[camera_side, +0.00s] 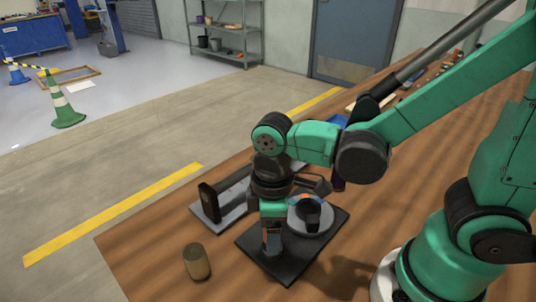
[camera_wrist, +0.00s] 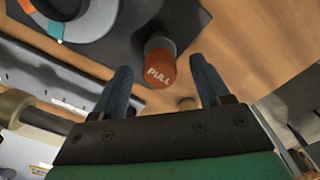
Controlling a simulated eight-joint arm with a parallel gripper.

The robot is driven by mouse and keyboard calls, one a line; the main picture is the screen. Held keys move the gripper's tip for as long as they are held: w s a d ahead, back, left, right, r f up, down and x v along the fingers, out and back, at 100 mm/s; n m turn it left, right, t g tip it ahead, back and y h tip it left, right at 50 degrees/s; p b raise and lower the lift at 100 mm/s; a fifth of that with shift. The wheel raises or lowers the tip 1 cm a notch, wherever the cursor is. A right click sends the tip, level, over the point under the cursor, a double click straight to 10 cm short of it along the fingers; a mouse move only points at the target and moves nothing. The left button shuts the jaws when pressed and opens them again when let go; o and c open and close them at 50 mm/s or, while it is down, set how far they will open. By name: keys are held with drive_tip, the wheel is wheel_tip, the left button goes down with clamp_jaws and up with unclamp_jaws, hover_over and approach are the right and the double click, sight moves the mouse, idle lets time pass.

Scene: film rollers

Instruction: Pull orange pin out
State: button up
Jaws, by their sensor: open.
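The orange pin (camera_wrist: 160,66), a short cylinder marked "PULL" on its end face, stands at the edge of the black base plate (camera_wrist: 130,25) in the wrist view. My gripper (camera_wrist: 160,64) is open, its two blue-grey fingers on either side of the pin, with a visible gap on each side. In the side view my gripper (camera_side: 271,245) points down over the front left part of the black plate (camera_side: 285,268). The pin is hidden behind it there. A grey disc (camera_side: 325,228) with a black round part sits on the plate.
A brownish cylinder (camera_side: 197,261) stands on the wooden table left of the plate. A grey tray with a black upright block (camera_side: 209,201) lies behind my gripper.

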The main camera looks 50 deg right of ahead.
drive_tip(key=shift+r, duration=2.55)
drive_tip(key=shift+d, duration=0.1)
drive_tip(key=w+d+r+m+t, duration=0.3)
drive_tip(key=d+m+t, duration=0.4)
drive_tip(key=d+m, duration=0.1)
drive_tip(key=shift+d+m, duration=0.15)
drive_tip(key=shift+m, duration=0.35)
